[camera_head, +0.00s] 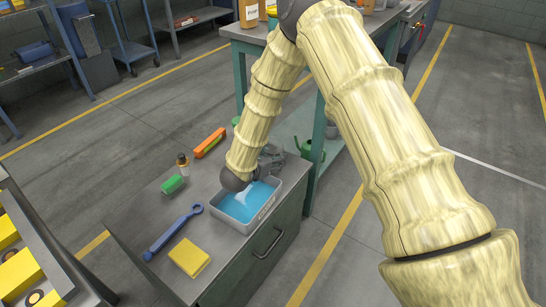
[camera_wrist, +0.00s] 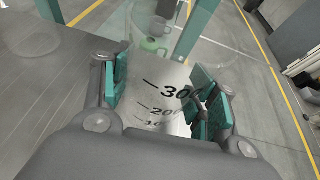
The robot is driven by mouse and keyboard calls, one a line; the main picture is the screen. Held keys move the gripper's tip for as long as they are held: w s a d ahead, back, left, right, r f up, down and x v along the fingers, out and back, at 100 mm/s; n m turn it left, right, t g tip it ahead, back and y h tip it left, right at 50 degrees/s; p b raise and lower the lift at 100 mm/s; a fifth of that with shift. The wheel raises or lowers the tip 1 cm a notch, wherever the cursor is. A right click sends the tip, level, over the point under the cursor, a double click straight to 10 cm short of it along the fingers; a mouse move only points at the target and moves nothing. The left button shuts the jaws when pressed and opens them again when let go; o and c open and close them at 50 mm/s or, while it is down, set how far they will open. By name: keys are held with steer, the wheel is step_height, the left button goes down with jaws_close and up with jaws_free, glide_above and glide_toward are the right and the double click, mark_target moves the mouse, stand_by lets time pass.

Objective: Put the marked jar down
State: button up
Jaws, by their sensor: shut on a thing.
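The marked jar (camera_wrist: 172,98) is a clear vessel with black graduation lines and numbers, one reading about 300. It fills the middle of the wrist view. My gripper (camera_wrist: 166,90) is shut on it, a teal pad on each side. In the head view my gripper (camera_head: 270,158) is over the back right of the grey cabinet top (camera_head: 140,220), partly behind my arm. The jar cannot be made out clearly there, and I cannot tell whether its base touches the top.
On the cabinet top are a tray of blue liquid (camera_head: 265,210), a blue wrench (camera_head: 172,233), a yellow block (camera_head: 189,257), a green sponge (camera_head: 172,184), a small bottle (camera_head: 183,164) and an orange tool (camera_head: 210,142). A taller bench (camera_head: 240,34) stands behind.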

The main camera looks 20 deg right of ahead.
steer(key=shift+f+b, duration=0.3)
stand_by(0.5)
steer(key=o, duration=1.4)
step_height(320, 180, up, 10)
jaws_close()
stand_by(0.3)
steer(key=shift+r, duration=0.1)
stand_by(0.9)
